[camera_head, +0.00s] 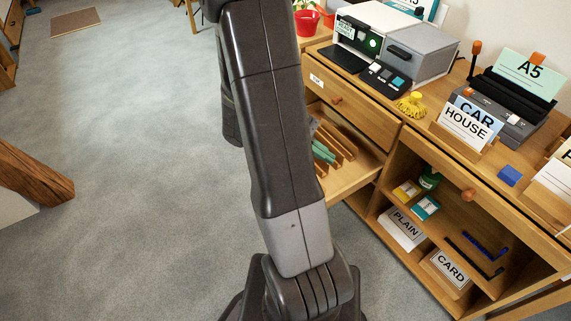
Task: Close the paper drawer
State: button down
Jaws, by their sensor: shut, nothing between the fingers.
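A wooden cabinet stands at the right. Its left drawer front (362,112) has a small label and an orange-brown knob (337,99). A second front (485,205) with a knob (468,194) is farther right. I cannot tell which is the paper drawer, nor how far either front stands out. My dark arm rises through the middle of the view and leaves at the top. My gripper is not visible.
Paper stacks marked PLAIN (402,228) and CARD (450,268) lie on the low shelf. A grey machine (418,50), a yellow item (411,106) and a CAR HOUSE sign (468,122) stand on top. Clear grey floor (130,120) spreads left; a timber piece (30,178) is at the left edge.

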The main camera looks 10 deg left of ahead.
jog(key=w+a+f+n+t+h+b, duration=0.15)
jog(key=a+f+n+t+b, duration=0.25)
jog(key=a+f, duration=0.4)
jog(key=w+a+f+n+t+b, duration=0.3)
jog(key=a+f+n+t+b, duration=0.15)
jog(key=a+f, duration=0.3)
jog(key=w+a+f+n+t+h+b, duration=0.1)
jog(key=w+a+f+n+t+b, duration=0.2)
jog(key=a+f+n+t, duration=0.35)
jog(key=w+d+f+m+g+b, duration=0.1)
jog(key=w+d+f+b, duration=0.1)
jog(key=w+d, duration=0.7)
jog(key=shift+d+f+m+g+b, duration=0.15)
jog(key=shift+d+m+g+b, duration=0.2)
jog(key=shift+b, duration=0.4)
